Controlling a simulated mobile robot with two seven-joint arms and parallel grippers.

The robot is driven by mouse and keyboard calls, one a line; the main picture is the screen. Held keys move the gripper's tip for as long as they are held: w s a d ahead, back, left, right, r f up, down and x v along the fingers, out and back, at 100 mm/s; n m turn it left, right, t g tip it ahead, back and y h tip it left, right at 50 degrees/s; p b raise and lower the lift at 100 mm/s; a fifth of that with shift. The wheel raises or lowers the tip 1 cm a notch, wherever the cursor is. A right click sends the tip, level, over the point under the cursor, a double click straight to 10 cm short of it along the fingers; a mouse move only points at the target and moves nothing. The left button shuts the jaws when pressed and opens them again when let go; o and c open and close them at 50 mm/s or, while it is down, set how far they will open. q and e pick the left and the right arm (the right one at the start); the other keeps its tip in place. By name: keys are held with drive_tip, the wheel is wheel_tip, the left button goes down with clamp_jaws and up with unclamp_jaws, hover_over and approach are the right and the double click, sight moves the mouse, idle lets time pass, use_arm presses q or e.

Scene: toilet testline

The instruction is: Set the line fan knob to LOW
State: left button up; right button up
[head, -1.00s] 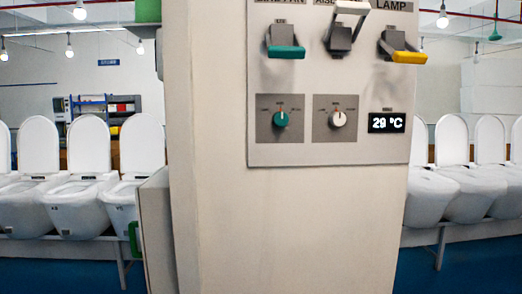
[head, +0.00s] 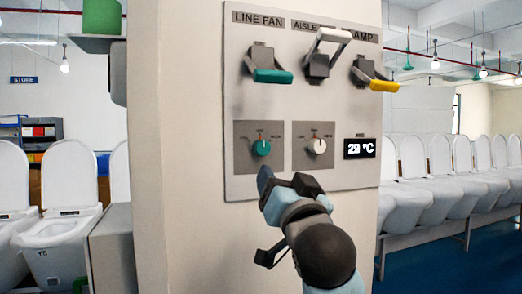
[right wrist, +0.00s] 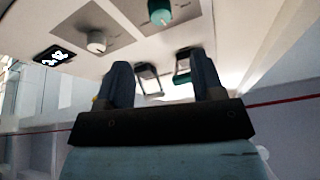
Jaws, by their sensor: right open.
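The line fan knob (head: 261,147) is a round green knob on a grey plate, under the LINE FAN label and a green-handled lever. Its pointer looks roughly upright; the small markings around it are too blurred to read. It also shows in the right wrist view (right wrist: 160,12) at the top edge. My right gripper (head: 268,180) is just below the knob in the head view, apart from it. In the right wrist view its two fingers (right wrist: 163,78) are spread with nothing between them. My left gripper is not in view.
A white knob (head: 316,146) sits right of the green one, with a temperature display (head: 359,148) beyond it. The green lever (head: 271,76), a white-handled lever (head: 319,62) and a yellow lever (head: 378,82) stick out above. Toilets line both sides of the pillar.

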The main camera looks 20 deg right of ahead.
sight(264, 150)
drive_tip(key=p+x, duration=0.3)
drive_tip(key=x, duration=0.7)
drive_tip(key=shift+w, duration=0.15)
drive_tip(key=shift+w+r, duration=0.25)
drive_tip(key=shift+w, duration=0.35)
drive_tip(key=shift+w+p, duration=0.15)
drive_tip(key=shift+p, duration=0.15)
drive_tip(key=c, duration=0.7)
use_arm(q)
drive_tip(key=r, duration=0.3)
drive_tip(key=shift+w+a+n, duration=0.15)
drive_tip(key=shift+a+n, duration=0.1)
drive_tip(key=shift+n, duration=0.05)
use_arm(e)
drive_tip(key=shift+c, duration=1.1)
